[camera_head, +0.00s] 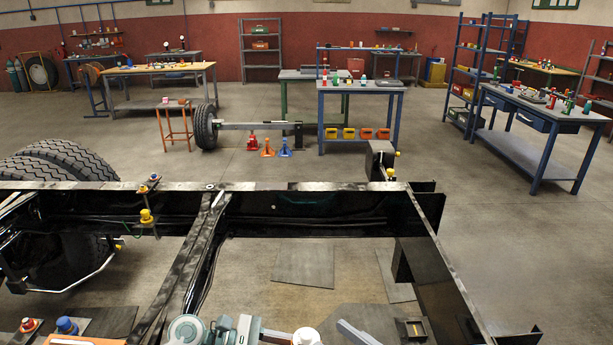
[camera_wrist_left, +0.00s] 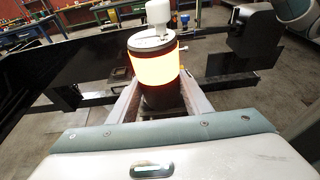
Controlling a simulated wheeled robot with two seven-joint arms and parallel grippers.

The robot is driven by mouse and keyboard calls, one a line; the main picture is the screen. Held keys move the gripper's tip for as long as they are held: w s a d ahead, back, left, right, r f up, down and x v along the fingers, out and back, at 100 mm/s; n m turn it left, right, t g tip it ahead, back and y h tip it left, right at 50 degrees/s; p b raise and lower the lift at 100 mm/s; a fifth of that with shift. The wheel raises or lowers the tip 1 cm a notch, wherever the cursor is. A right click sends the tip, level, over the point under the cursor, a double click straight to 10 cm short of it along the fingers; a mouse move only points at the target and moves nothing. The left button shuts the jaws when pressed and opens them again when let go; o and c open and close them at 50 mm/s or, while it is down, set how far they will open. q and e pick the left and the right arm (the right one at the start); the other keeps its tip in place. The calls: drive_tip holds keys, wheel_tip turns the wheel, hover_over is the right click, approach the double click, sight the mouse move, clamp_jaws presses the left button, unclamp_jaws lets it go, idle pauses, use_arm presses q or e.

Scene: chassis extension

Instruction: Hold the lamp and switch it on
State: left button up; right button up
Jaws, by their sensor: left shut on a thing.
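The lamp (camera_wrist_left: 153,65) is a cylinder with a bright yellow-white glowing band, dark red ends and a white block on top. It stands between the two fingers of my left gripper (camera_wrist_left: 152,100) in the left wrist view, and they are shut on its lower part. In the head view my left gripper (camera_head: 270,335) shows at the bottom edge, with the pale top of the lamp (camera_head: 307,337) just right of it. A grey bar (camera_head: 357,332) lies right of the lamp; it may be part of my right gripper, but its jaws cannot be made out.
The black chassis frame (camera_head: 255,187) surrounds the lower middle. A dark block with yellow fittings (camera_head: 380,162) stands on its far rail. Large tyres (camera_head: 62,160) are at the left. A blue workbench (camera_head: 360,88) and side bench (camera_head: 540,112) stand beyond open floor.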

use_arm(q)
drive_tip(key=o, duration=0.9)
drive_tip(key=shift+c, duration=0.2)
drive_tip(key=shift+a, duration=0.15)
drive_tip(key=v, duration=1.2)
drive_tip(key=shift+s, duration=0.1)
